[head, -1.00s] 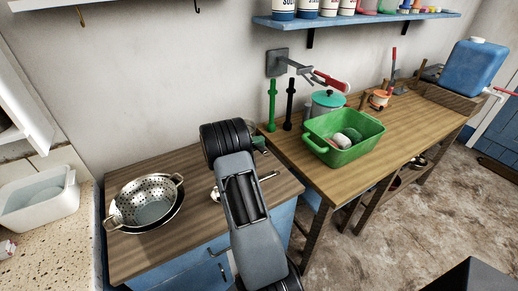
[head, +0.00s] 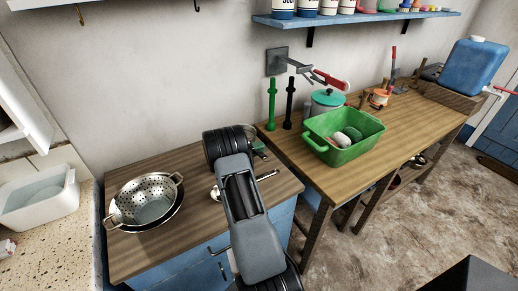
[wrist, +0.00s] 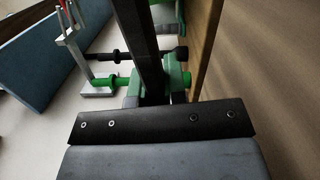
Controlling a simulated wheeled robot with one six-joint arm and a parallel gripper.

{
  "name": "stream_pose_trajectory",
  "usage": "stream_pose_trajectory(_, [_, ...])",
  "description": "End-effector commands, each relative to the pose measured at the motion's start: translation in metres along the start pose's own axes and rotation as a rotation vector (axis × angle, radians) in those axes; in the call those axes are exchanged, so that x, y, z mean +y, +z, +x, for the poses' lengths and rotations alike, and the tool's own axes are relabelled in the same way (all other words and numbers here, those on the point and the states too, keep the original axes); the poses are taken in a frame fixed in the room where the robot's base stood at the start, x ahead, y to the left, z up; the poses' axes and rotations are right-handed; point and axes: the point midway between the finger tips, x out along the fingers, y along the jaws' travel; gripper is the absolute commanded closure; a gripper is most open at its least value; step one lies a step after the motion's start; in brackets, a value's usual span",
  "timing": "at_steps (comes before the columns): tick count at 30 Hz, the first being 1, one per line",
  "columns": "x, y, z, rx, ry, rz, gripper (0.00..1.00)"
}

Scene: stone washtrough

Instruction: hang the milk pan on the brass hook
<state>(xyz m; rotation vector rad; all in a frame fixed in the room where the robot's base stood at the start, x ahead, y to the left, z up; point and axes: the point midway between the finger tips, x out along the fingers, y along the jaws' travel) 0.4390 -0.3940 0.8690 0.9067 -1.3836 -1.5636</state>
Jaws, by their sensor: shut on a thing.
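My gripper (wrist: 160,82) is shut on a dark bar (wrist: 143,40) that runs up the wrist view; it looks like the handle of the milk pan. In the head view my own wrist hides most of the gripper, which is low over the wooden counter near the table's left end. The brass hook (head: 81,15) is on the wall at the upper left, well apart from the gripper. A second, dark hook (head: 197,6) is to its right.
A colander (head: 145,197) sits in a bowl on the counter (head: 150,255). A ladle-like utensil (head: 268,175) lies partly behind my arm. Green (head: 271,98) and black (head: 290,102) pegs, a green basin (head: 345,145) and a lidded pot (head: 327,99) stand at right. A blue shelf (head: 350,22) is above.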

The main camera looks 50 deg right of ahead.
Motion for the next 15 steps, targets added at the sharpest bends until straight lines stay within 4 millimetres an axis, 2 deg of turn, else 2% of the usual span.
stream_pose_trajectory(1, [-0.002,-0.0002,0.0,0.0,0.0,0.0,0.87])
stream_pose_trajectory(9, [-0.0008,0.0,0.0,0.0,0.0,0.0,0.62])
stream_pose_trajectory(15, [-0.0007,0.0,0.0,0.0,0.0,-0.001,0.62])
